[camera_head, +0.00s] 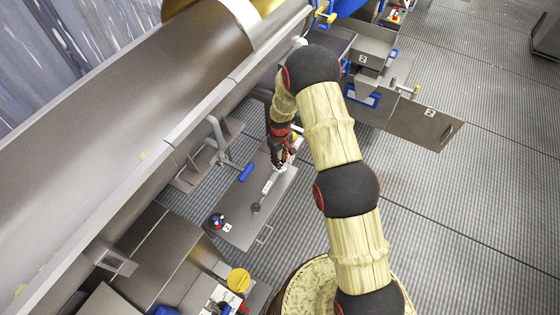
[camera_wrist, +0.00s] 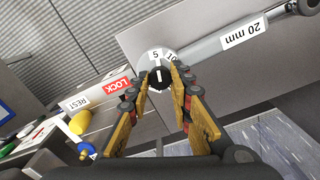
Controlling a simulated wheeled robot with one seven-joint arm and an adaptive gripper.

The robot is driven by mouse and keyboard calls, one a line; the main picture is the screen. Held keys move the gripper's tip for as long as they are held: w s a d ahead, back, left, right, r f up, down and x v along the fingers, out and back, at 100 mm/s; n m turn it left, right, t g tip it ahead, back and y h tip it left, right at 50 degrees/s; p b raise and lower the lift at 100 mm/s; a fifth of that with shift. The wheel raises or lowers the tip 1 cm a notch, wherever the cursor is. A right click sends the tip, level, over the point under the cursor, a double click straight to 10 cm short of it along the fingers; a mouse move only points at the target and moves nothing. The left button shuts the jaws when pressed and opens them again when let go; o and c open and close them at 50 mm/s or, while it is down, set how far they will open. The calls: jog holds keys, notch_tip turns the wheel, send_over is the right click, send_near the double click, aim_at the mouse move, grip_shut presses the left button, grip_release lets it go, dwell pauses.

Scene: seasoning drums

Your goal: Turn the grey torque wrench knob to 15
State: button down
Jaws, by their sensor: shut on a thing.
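The grey torque wrench (camera_wrist: 215,48) lies across the wrist view, with a "20 mm" label on its shaft. Its pale dial (camera_wrist: 146,56) shows the numbers 5 and 10. A small dark knob (camera_wrist: 160,76) with a white line sits at the dial's middle; the line points roughly toward the 5. My gripper (camera_wrist: 161,80) is shut on this knob, one yellow-padded finger on each side. The 15 mark cannot be made out. In the head view my gripper (camera_head: 281,165) reaches down over a metal panel, and the knob is too small to tell.
A red "LOCK" label (camera_wrist: 117,87) and a white "REST" label (camera_wrist: 77,104) lie left of the dial. A yellow knob (camera_wrist: 80,123) is at lower left. A blue handle (camera_head: 246,172) lies near my gripper on the metal panel (camera_head: 240,235). A large trough (camera_head: 110,125) runs along the left.

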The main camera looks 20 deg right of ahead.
jog(key=m+b, duration=0.3)
jog(key=m, duration=0.1)
jog(key=shift+f, duration=0.15)
jog(key=m+b, duration=0.3)
jog(key=m, duration=0.2)
jog(key=m+b, duration=0.1)
jog(key=m, duration=0.4)
jog(key=shift+w+b, duration=0.1)
jog(key=shift+b, duration=0.2)
jog(key=m+b, duration=0.1)
jog(key=m, duration=0.3)
jog(key=shift+m, duration=0.7)
jog(key=c, duration=1.6)
grip_release()
jog(key=shift+o, duration=0.2)
jog(key=shift+r, duration=0.25)
notch_tip(320, 180, up, 12)
